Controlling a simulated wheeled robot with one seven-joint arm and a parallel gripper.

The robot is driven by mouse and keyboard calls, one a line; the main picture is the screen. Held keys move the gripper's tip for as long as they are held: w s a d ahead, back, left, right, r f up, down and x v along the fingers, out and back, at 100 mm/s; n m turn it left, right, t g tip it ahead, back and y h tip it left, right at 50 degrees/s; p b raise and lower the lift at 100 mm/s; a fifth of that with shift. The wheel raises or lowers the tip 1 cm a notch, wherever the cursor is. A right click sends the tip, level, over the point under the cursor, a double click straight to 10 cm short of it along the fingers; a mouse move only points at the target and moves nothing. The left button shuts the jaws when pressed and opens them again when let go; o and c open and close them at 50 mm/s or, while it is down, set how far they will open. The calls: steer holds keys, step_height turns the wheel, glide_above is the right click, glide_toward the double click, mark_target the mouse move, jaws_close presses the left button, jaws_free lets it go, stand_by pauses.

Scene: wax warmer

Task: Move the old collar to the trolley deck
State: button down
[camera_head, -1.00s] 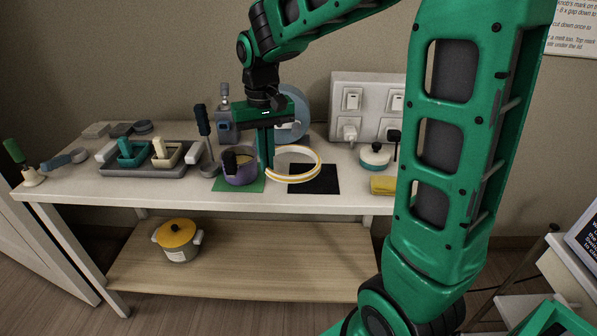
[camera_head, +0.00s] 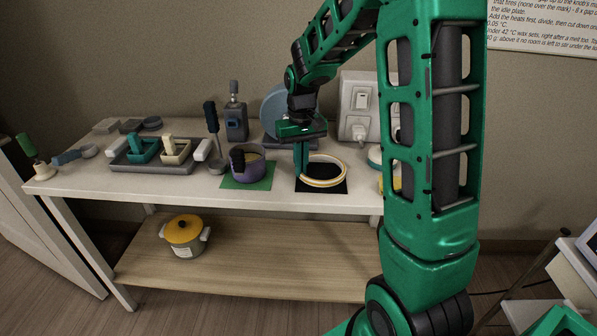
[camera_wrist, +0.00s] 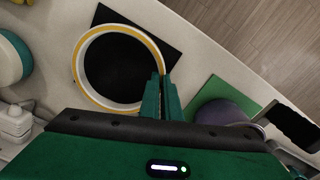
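The collar, a white ring with a yellow band (camera_head: 338,180), is over the black mat (camera_head: 312,187) on the bench. It also shows in the wrist view (camera_wrist: 84,96), with the mat visible through its middle. My gripper (camera_head: 302,172) points down at the collar's left side in the head view. Its fingers (camera_wrist: 160,92) are shut on the ring's rim. Whether the collar touches the mat or hangs just above it is hard to tell. A white stand at the right edge (camera_head: 570,272), perhaps the trolley, is only partly in view.
A purple pot (camera_head: 238,165) stands on a green mat (camera_head: 262,182) left of the collar. A grey tray (camera_head: 150,168) with small moulds is farther left. A socket panel (camera_head: 350,85) stands behind. A yellow-lidded pot (camera_head: 184,230) sits on the lower shelf.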

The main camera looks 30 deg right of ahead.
steer(key=shift+f, duration=0.75)
steer(key=c, duration=2)
jaws_free()
steer(key=shift+f, duration=0.1)
